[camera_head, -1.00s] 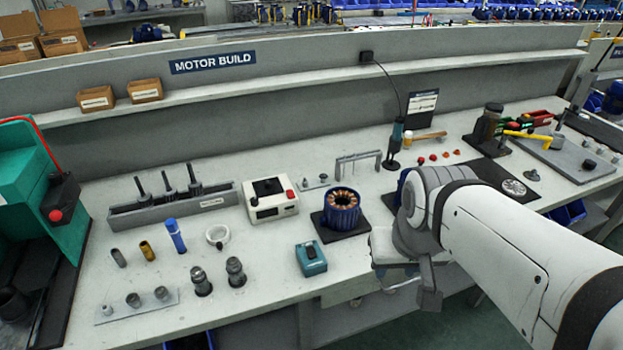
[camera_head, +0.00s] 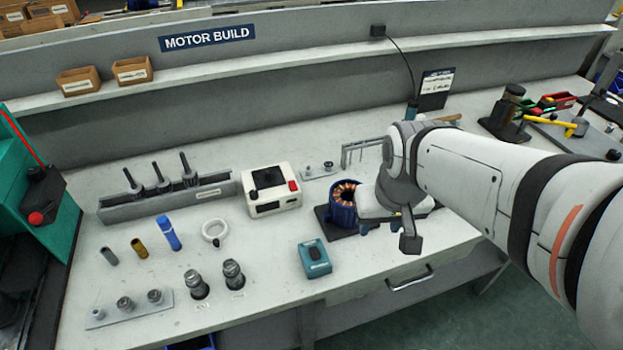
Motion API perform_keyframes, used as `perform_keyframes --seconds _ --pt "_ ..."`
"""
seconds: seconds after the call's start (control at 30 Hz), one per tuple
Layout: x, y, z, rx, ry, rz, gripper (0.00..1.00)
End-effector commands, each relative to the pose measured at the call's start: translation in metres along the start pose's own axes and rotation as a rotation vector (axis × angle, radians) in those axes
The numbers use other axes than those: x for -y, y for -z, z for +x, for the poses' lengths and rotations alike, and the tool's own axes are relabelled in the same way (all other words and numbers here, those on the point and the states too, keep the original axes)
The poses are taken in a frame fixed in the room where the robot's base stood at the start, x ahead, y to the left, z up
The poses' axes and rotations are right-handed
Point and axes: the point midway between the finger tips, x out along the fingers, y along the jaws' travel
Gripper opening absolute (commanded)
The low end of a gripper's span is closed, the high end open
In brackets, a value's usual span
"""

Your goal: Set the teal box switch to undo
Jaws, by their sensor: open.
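The teal box (camera_head: 315,262) sits on the bench near its front edge, at the middle of the picture. A small dark switch shows on its top face; its position and any lettering are too small to read. My gripper (camera_head: 380,227) hangs at the end of my white arm, to the right of and above the teal box in the picture. It is open, holds nothing I can see, and is apart from the box. My wrist partly hides its fingers.
A blue motor stator with copper windings (camera_head: 343,206) stands on a dark mat behind the box, beside my gripper. A white instrument (camera_head: 270,192) stands behind to the left. Two dark metal parts (camera_head: 233,274) stand left of the box. The bench around the box is clear.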

Motion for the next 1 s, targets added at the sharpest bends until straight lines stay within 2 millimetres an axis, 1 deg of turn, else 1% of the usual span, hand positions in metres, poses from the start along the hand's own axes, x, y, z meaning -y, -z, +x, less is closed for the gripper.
perform_keyframes --seconds 0.03,0.1,0.17,0.2,0.3,0.37,0.4,0.5,0.6,0.73,0.87,1.0 --pt "0.007 0.01 0.008 0.028 0.005 -0.021 0.42" --pt "0.017 0.023 0.023 0.058 0.011 -0.05 0.42" --pt "0.027 0.033 0.038 0.083 0.016 -0.076 0.42" --pt "0.035 0.039 0.049 0.099 0.018 -0.093 0.42" --pt "0.053 0.05 0.076 0.137 0.023 -0.134 0.42" --pt "0.064 0.053 0.092 0.158 0.024 -0.158 0.42" --pt "0.071 0.055 0.102 0.171 0.025 -0.173 0.42" --pt "0.085 0.057 0.124 0.195 0.026 -0.201 0.42" --pt "0.094 0.057 0.14 0.211 0.026 -0.22 0.42" --pt "0.1 0.056 0.151 0.221 0.026 -0.231 0.42" --pt "0.1 0.054 0.162 0.224 0.025 -0.233 0.42" --pt "0.1 0.048 0.181 0.227 0.025 -0.232 0.42"
